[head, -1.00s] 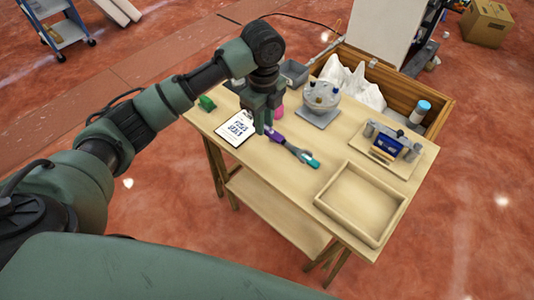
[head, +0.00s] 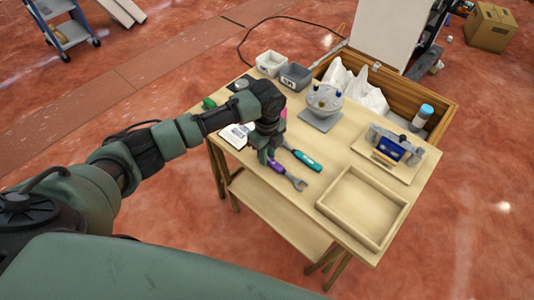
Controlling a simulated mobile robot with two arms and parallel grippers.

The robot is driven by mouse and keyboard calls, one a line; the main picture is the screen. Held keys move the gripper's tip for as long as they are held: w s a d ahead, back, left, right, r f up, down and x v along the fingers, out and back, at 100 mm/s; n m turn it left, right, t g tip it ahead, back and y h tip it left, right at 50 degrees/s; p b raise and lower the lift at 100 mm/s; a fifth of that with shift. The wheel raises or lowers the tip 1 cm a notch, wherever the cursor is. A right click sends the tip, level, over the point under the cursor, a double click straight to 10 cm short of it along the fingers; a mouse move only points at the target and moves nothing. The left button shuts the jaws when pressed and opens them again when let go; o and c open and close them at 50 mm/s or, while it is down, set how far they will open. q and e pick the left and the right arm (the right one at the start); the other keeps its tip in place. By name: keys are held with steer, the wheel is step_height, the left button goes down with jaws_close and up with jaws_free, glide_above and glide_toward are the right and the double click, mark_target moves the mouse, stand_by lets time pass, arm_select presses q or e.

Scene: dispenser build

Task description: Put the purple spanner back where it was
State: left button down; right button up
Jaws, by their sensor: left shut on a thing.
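The purple spanner (head: 278,168) has a purple handle and a grey open-jaw head that points to the lower right. My left gripper (head: 267,160) is shut on the handle's upper-left end, near the table's front-left edge. I cannot tell whether the spanner touches the table top or is just above it. A teal-handled tool (head: 307,160) lies on the table just right of the spanner, apart from it. My gripper and wrist hide part of the handle. My right gripper is not in view.
On the wooden table (head: 335,155) are an empty tray (head: 404,212), a round dispenser (head: 324,97), a blue device on a board (head: 389,148), two small bins (head: 295,76) and a partly covered clipboard (head: 230,136). A wooden crate (head: 445,106) stands behind.

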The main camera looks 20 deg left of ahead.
arm_select(q)
steer(key=c, duration=1.3)
jaws_free()
steer(key=shift+f, duration=0.1)
steer(key=shift+o, duration=0.2)
step_height(320, 180, up, 12)
steer(key=shift+r, duration=0.2)
